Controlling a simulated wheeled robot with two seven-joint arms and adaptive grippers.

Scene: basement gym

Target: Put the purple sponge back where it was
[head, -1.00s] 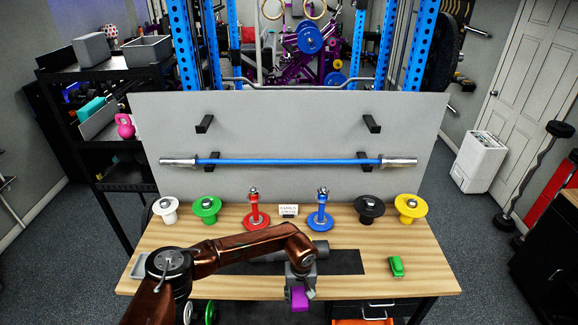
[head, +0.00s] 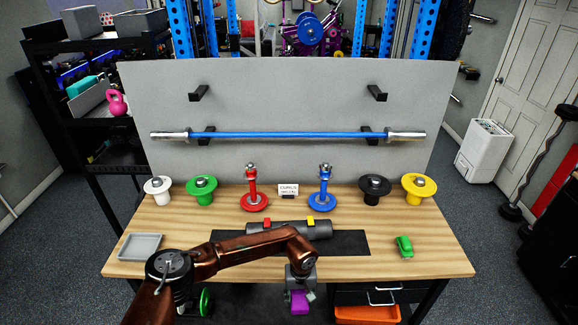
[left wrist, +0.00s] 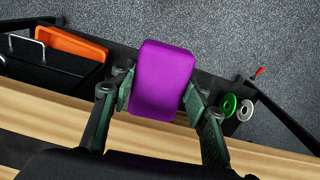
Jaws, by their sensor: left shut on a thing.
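The purple sponge (head: 300,301) is held in my left gripper (head: 300,287), in front of the table's front edge in the head view. In the left wrist view the purple sponge (left wrist: 162,80) sits between the two fingers of my left gripper (left wrist: 160,92), which press on its sides. The table edge and the floor show behind it. A shallow grey tray (head: 141,247) lies empty at the table's left front. My right gripper is not in view.
A grey roller (head: 288,231) with red and yellow blocks lies on a black mat (head: 352,243). A green object (head: 404,246) lies at right. Several coloured discs and posts line the back. An orange bin (head: 367,315) is below the table.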

